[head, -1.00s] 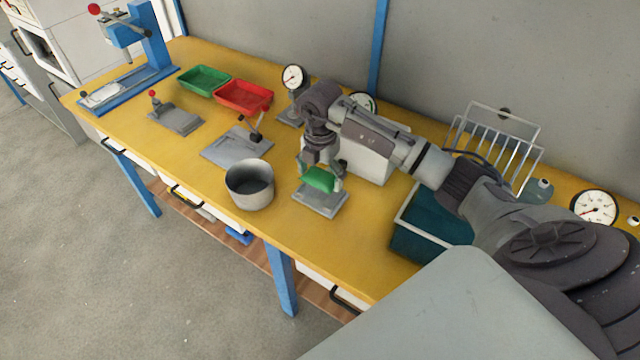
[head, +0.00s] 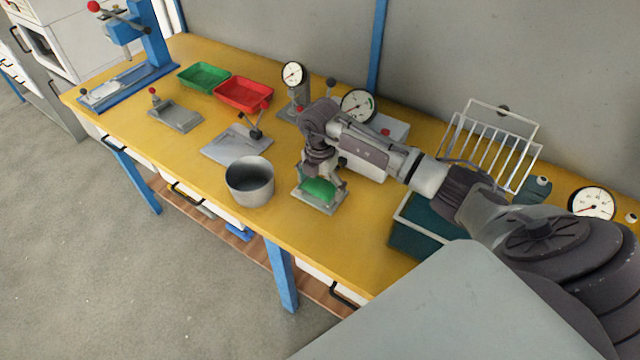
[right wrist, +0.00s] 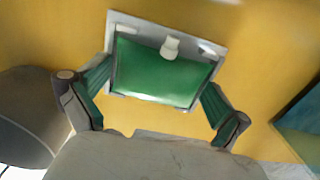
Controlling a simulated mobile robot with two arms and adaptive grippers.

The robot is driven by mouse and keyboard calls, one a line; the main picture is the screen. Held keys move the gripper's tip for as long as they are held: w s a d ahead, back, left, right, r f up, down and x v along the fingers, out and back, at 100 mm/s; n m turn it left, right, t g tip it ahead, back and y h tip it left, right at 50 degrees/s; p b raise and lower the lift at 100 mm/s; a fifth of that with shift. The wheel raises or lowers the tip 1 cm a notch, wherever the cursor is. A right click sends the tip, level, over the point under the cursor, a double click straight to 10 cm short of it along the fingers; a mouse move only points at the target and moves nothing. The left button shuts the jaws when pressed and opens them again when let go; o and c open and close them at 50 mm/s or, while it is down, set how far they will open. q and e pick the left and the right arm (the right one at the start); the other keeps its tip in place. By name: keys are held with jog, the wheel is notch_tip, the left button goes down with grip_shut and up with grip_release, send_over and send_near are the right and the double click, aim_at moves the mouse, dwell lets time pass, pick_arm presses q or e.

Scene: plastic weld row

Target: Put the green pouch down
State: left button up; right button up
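The green pouch (head: 318,189) lies flat at a small grey plate fixture (head: 326,209) on the yellow bench. In the right wrist view the pouch (right wrist: 160,78) fills most of the fixture (right wrist: 122,18), with a pale knob-like piece at its far edge. My right gripper (head: 322,181) points down over it. In the right wrist view its two fingers (right wrist: 158,88) sit at the pouch's left and right edges and appear to touch them. Whether the pouch's underside fully rests on the plate is hidden. My left gripper is not in view.
A grey pot (head: 250,182) stands just left of the fixture. A dark teal bin (head: 415,240) is to the right, with a wire rack (head: 495,145) behind. Dial gauges (head: 357,105), a red tray (head: 243,94) and a green tray (head: 203,77) stand farther back. The bench front is clear.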

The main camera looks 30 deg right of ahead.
aim_at(320, 183)
jog(key=shift+r, duration=0.1)
jog(key=shift+r+p, duration=0.3)
jog(key=shift+r, duration=0.1)
jog(key=shift+w+r+b, duration=0.1)
jog(key=shift+r+b, duration=0.2)
jog(key=shift+r, duration=0.05)
notch_tip(320, 183, up, 11)
jog(key=b, duration=0.1)
jog(key=shift+b, duration=0.3)
